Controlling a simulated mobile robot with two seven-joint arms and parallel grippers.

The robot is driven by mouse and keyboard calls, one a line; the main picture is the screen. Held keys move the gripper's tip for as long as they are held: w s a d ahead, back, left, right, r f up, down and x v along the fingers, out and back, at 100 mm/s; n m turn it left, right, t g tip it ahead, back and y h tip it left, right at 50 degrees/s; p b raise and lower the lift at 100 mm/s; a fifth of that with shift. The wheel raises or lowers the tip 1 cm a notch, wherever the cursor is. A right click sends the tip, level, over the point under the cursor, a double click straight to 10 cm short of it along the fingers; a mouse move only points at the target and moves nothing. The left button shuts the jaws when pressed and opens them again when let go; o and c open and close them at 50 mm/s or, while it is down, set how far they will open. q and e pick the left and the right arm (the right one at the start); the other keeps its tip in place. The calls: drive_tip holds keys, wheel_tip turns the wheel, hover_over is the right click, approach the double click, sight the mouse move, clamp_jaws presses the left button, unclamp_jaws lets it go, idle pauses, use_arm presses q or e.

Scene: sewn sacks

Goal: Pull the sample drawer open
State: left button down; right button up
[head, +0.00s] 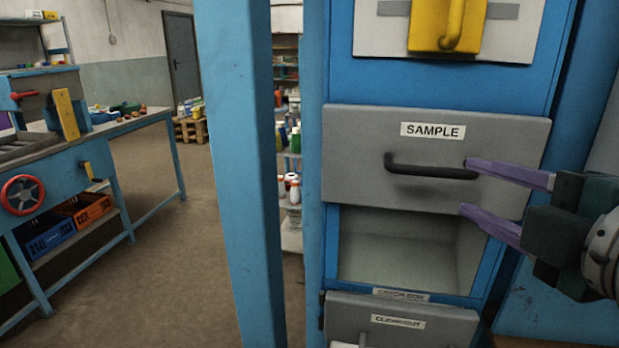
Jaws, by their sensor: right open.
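The sample drawer (350,160) is a grey front with a white "SAMPLE" label and a dark bar handle (430,171), set in a blue cabinet. An opening with pale inner walls shows beneath the front. My right gripper (464,187) comes in from the right with its purple fingers apart. The upper fingertip is near the right end of the handle and the lower one is below it. Nothing is seen between the fingers; I cannot tell whether a finger touches the handle. My left gripper is not in view.
A yellow handle (430,25) is above the drawer, and a "CLEANOUT" panel (400,321) is below. A blue post (242,180) stands just left of the cabinet. A blue workbench (85,160) with a red wheel is at the left. The floor between is clear.

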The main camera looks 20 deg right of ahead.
sight(438, 173)
drive_tip(key=p+x, duration=0.1)
drive_tip(key=x, duration=0.8)
drive_tip(key=shift+w+d, duration=0.2)
drive_tip(key=shift+w, duration=0.1)
clamp_jaws()
idle(1.1)
